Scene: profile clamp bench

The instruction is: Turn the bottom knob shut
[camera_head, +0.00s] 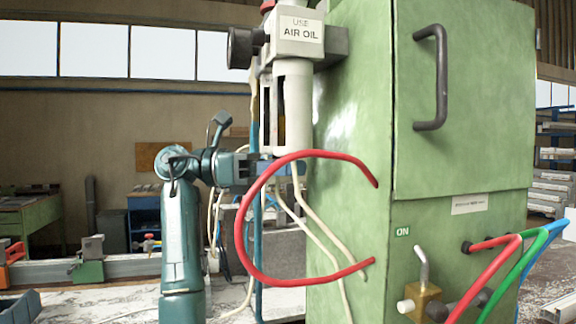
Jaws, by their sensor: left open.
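A grey air unit labelled "AIR OIL" (298,32) is mounted at the left side of the green cabinet (350,90), with a pale slotted bowl (295,105) hanging below it. My left gripper (276,167) reaches in from the left, level with the lower end of the bowl. It is open. A bottom knob is not clearly visible; the gripper and the red hose cover the area under the bowl, so I cannot tell whether the fingers are around it or touching it. A black knob (240,47) sticks out at the unit's upper left. My right gripper is out of view.
A red hose (243,225) loops in front of the bowl's lower end, close to my gripper. Pale tubes hang below. The cabinet has a dark handle (440,80) and, lower right, a brass valve (424,300) with coloured hoses. A bench with a rail (125,265) stands behind my arm.

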